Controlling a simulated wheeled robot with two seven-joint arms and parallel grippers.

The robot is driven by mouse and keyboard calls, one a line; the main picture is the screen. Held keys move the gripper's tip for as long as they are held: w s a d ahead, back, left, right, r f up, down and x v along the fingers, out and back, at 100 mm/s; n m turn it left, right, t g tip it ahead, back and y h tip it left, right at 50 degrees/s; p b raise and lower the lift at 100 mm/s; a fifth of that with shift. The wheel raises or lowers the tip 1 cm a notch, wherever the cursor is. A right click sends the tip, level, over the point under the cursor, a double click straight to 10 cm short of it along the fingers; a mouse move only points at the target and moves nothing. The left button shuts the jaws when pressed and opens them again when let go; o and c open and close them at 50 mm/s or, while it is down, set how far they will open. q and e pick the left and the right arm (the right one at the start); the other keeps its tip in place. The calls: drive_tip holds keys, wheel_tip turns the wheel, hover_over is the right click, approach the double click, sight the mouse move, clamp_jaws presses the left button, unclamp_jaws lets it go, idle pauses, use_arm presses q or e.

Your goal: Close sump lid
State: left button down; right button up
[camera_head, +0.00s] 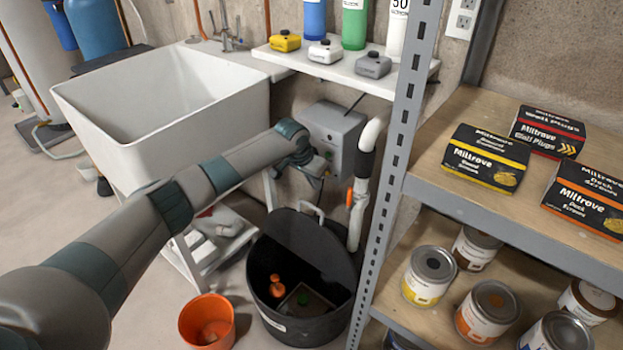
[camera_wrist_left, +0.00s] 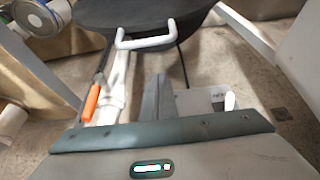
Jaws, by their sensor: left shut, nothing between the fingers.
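The sump is a black round tub (camera_head: 300,328) on the floor, with an orange float and a dark pump visible inside. Its black lid (camera_head: 305,240) stands raised and tilted at the back of the tub, with a white handle (camera_head: 312,211) at its upper edge. The lid (camera_wrist_left: 150,14) and its handle (camera_wrist_left: 146,40) also show at the top of the left wrist view, apart from the fingers. My left gripper (camera_head: 318,181) is shut and empty above the lid handle, in front of a grey wall box (camera_head: 334,132). My right gripper is out of view.
A white pipe (camera_head: 359,215) with an orange valve lever (camera_head: 349,198) runs right of the sump. A metal shelf post (camera_head: 398,150) stands beside it. An orange bucket (camera_head: 207,318) is at the front left, and a white sink (camera_head: 165,105) is behind my left arm.

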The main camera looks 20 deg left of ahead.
use_arm(q)
drive_tip(key=shift+s+a+f, duration=0.25)
drive_tip(key=shift+s+f, duration=0.4)
drive_tip(key=shift+f, duration=0.2)
drive_tip(key=shift+s+a+f, duration=0.2)
drive_tip(key=shift+s+f, duration=0.4)
drive_tip(key=shift+f, duration=0.2)
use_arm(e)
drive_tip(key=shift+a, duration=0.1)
use_arm(q)
drive_tip(key=shift+s, duration=0.1)
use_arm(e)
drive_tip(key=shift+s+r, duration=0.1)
